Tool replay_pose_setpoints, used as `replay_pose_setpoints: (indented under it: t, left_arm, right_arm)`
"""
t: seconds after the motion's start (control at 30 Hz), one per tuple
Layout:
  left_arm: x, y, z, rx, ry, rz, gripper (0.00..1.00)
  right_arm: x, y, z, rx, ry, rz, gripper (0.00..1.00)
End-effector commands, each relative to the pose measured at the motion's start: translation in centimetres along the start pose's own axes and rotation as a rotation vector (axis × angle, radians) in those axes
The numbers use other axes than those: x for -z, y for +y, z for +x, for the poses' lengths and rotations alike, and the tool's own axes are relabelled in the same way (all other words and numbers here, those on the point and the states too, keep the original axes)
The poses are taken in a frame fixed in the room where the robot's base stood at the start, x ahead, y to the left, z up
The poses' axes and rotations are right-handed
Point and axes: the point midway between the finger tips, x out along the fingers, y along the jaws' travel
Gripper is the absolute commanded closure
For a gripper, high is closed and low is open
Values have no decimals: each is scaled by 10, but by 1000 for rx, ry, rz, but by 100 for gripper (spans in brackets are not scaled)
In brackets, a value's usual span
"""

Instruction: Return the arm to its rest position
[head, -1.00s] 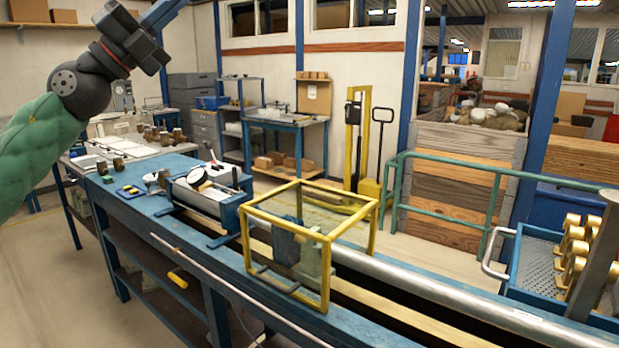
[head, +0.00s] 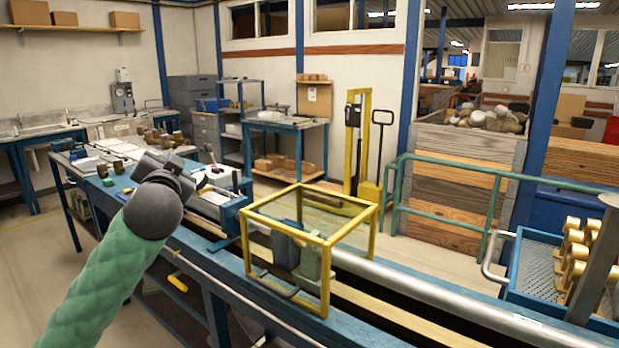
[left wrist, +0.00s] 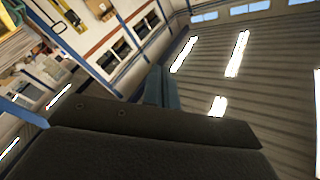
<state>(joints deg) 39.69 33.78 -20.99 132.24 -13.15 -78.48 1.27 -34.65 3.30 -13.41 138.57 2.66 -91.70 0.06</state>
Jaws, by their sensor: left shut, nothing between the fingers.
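My left arm, in a green sleeve, comes in from the lower left of the head view and reaches up over the near left end of the bench. Its dark wrist hides part of the bench top. My left gripper shows in the left wrist view (left wrist: 161,86) as blue-grey fingers shut together with nothing between them. That view is tilted and looks toward the ceiling and upper walls. In the head view the fingers cannot be made out behind the wrist. My right gripper is not in view.
The long blue bench (head: 232,262) runs beneath my arm toward the lower right. A yellow frame (head: 327,262) and a white-and-blue device (head: 212,206) stand on it. Several brass parts (head: 165,138) sit behind my wrist. The floor left of the bench is clear.

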Motion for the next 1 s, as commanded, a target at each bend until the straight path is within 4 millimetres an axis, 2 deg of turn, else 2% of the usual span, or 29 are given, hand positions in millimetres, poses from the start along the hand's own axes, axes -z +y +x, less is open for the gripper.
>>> replay_pose_setpoints:
  t: [0.03, 0.2, 0.5, 0.8, 1.0]
  left_arm:
    - [-18, 22, -7, -54, -52, -11, 100]
    - [-73, 85, -33, -215, -208, -44, 100]
    - [-150, 178, -98, -455, -413, -117, 100]
    - [-208, 250, -172, -634, -552, -199, 100]
    - [-246, 286, -224, -718, -653, -250, 100]
  right_arm:
    - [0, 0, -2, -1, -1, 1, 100]
    - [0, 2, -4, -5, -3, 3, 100]
    - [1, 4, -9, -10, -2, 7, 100]
    - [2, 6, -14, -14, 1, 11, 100]
    - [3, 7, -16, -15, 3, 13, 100]
